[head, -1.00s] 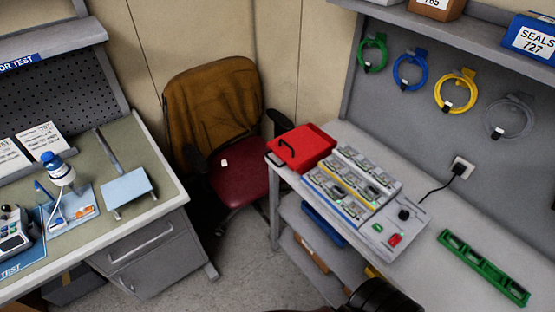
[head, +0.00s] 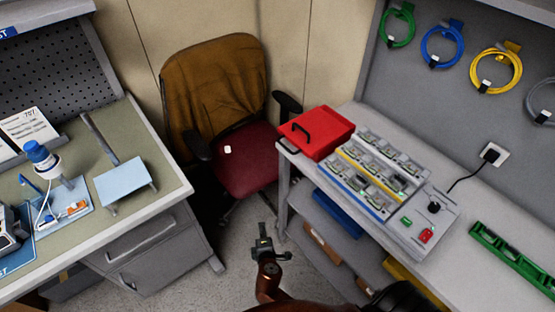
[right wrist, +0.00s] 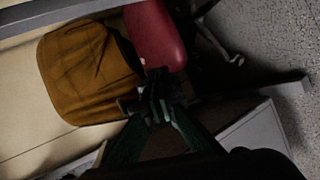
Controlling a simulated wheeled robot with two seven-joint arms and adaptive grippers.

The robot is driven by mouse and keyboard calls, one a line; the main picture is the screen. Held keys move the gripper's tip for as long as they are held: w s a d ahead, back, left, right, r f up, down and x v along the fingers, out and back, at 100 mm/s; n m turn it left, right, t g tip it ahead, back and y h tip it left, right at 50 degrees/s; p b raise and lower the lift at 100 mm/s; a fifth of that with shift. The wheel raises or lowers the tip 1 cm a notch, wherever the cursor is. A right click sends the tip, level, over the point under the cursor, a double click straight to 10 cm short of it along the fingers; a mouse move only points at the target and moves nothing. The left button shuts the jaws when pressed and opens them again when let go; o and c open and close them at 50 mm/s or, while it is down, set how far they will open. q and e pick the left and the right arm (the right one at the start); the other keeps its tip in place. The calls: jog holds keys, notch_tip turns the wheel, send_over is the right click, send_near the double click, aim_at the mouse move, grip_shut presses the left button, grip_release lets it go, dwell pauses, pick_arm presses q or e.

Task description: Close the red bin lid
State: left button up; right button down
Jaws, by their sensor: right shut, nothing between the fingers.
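The red bin (head: 330,127) stands at the far left end of the right-hand bench. Its red top carries a black handle; I cannot tell from here whether the lid is fully down. My right gripper (head: 263,241) is shut and empty, over the floor gap in front of the chair, below and left of the bin and apart from it. Its shut fingers also show in the right wrist view (right wrist: 158,98), with the chair beyond and no bin in sight. My left gripper is not in view.
The right bench (head: 462,262) holds a grey rack of modules (head: 385,180) right beside the bin and a green rail (head: 512,257). A chair (head: 246,160) stands left of the bin. The left bench (head: 160,190) holds a light-blue stand. Open floor lies between the benches.

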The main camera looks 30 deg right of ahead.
notch_tip(320, 180, up, 30)
jog(key=s+d+m+t+h+b, duration=0.2)
jog(key=t+h, duration=0.2)
jog(key=h, duration=0.3)
jog(key=w+d+r, duration=0.1)
jog(key=w+d, duration=0.6)
jog(key=d, duration=0.3)
jog(key=shift+w+r+b, duration=0.2)
jog(key=shift+b, duration=0.15)
jog(key=shift+d, duration=0.1)
